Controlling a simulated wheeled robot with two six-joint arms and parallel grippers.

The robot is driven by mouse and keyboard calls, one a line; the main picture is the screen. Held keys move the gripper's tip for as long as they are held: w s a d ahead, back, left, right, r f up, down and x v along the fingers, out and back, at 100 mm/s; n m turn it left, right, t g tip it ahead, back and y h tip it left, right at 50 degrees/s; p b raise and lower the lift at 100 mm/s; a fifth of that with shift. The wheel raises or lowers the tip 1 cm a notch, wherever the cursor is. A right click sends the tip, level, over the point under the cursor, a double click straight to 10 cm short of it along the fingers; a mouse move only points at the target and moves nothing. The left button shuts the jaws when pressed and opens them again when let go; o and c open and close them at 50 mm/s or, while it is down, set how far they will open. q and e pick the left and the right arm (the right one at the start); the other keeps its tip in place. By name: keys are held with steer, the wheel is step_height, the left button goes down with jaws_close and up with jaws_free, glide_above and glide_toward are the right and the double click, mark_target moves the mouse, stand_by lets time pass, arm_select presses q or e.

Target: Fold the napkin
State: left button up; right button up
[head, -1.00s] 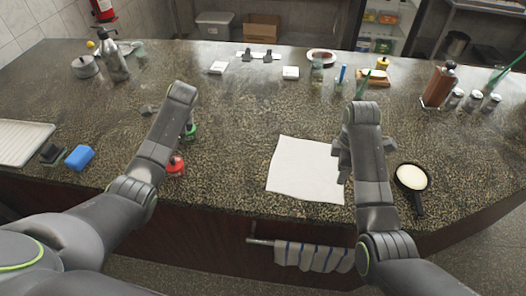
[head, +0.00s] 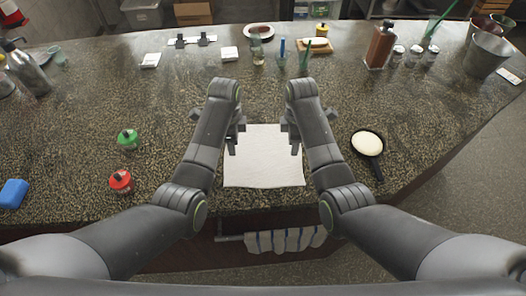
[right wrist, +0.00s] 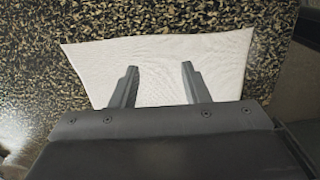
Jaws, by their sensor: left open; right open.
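The white napkin (head: 264,165) lies flat and unfolded on the speckled stone counter, near its front edge. It also shows in the right wrist view (right wrist: 160,65), spread beyond my fingers. My left gripper (head: 233,146) is at the napkin's left edge, open and empty. My right gripper (head: 294,145) is at the napkin's right edge; in the right wrist view its two fingers (right wrist: 158,85) are apart with nothing between them, over the napkin. I cannot tell how high either gripper is above the cloth.
A small black pan (head: 368,148) with a pale round item is right of my right arm. A striped towel (head: 286,240) hangs below the counter's front edge.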

arm_select(q)
step_height(320, 180, down, 2)
steer(key=shift+w+f, duration=0.1)
arm_select(e)
step_height(320, 180, down, 2)
steer(key=shift+w+f, duration=0.1)
arm_select(q)
steer(key=shift+f, duration=0.3)
arm_select(e)
steer(key=shift+f, duration=0.3)
arm_select(q)
steer(key=shift+f, duration=0.1)
arm_select(e)
steer(key=shift+f, duration=0.1)
arm_select(q)
jaws_close()
arm_select(e)
jaws_close()
